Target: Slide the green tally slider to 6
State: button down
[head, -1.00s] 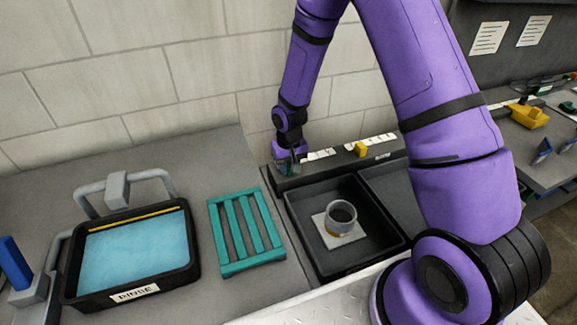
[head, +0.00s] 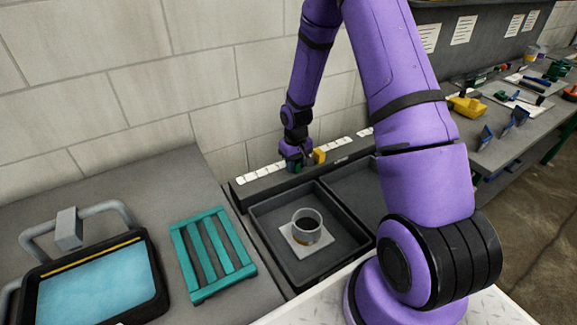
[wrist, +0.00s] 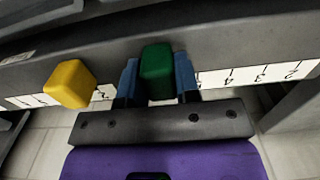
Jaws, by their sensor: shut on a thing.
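The green tally slider (wrist: 157,72) sits on a dark rail between the two blue fingers of my gripper (wrist: 157,80), which is shut on it. In the wrist view the white scale shows 2, 3 and 4 to the right of the slider, rising toward it. The marks right at the slider are hidden by the slider and fingers. A yellow slider (wrist: 70,84) stands just left of my gripper, apart from it. In the head view my gripper (head: 296,166) is at the rail, with the yellow slider (head: 319,156) close on its right.
The dark rail (head: 262,187) runs along the wall behind two dark trays. The near tray (head: 262,232) holds a clear cup (head: 307,226) on a pale square. A teal rack (head: 184,250) and a basin of blue liquid (head: 92,288) are at left.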

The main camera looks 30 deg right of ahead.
jog(key=shift+d, duration=0.25)
jog(key=c, duration=0.8)
grip_release()
jog(key=shift+d, duration=0.1)
jog(key=shift+c, duration=0.2)
jog(key=shift+r, duration=0.2)
notch_tip(320, 180, up, 10)
jog(key=shift+r, duration=0.25)
